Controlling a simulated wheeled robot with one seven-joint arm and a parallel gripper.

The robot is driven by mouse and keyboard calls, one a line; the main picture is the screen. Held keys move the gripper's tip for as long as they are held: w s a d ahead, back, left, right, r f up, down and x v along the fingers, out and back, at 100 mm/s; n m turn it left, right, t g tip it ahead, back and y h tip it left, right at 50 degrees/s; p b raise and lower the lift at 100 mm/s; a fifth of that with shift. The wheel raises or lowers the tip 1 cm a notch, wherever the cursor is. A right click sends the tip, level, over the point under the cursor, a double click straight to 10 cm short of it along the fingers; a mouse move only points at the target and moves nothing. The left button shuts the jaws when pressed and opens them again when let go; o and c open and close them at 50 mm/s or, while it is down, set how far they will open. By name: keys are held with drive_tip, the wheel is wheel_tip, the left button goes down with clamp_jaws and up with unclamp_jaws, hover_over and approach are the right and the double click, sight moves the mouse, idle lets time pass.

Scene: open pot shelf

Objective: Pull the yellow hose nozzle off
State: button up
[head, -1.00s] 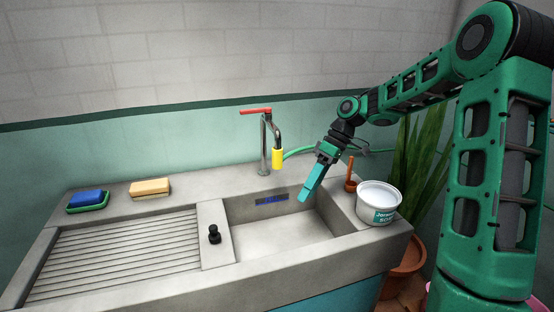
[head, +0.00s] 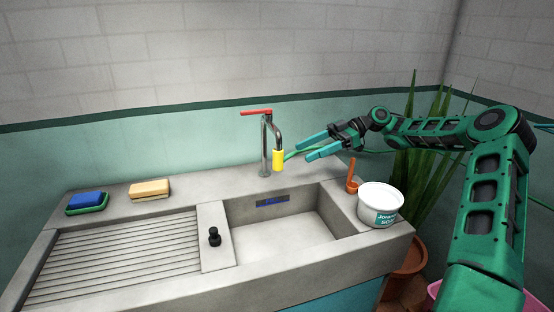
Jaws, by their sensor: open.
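The yellow hose nozzle (head: 278,160) is on the down-turned end of the metal tap (head: 265,145), which has a red lever (head: 256,112) on top. A green hose (head: 296,154) shows to the right of the nozzle, partly behind my gripper. My gripper (head: 302,148) is open, its two teal fingers pointing left towards the nozzle. The fingertips are just right of the nozzle in the picture, with nothing between them. I cannot tell the exact depth gap.
The concrete sink basin (head: 275,236) is below the tap. A white soap tub (head: 379,204) and an orange-brown handled tool (head: 352,182) stand on the right rim. A black plug (head: 214,237) stands left of the basin. A blue sponge (head: 87,198) and a tan sponge (head: 150,188) lie at left.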

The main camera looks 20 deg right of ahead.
sight(279, 160)
drive_tip(key=shift+w+r+x, duration=0.1)
drive_tip(key=shift+w+x, duration=0.05)
drive_tip(key=shift+x, duration=2.2)
drive_tip(key=shift+w+r+x, duration=0.1)
drive_tip(key=shift+x, duration=2.25)
drive_tip(key=shift+r, duration=0.1)
drive_tip(key=c, duration=1.2)
drive_tip(key=shift+c, duration=0.2)
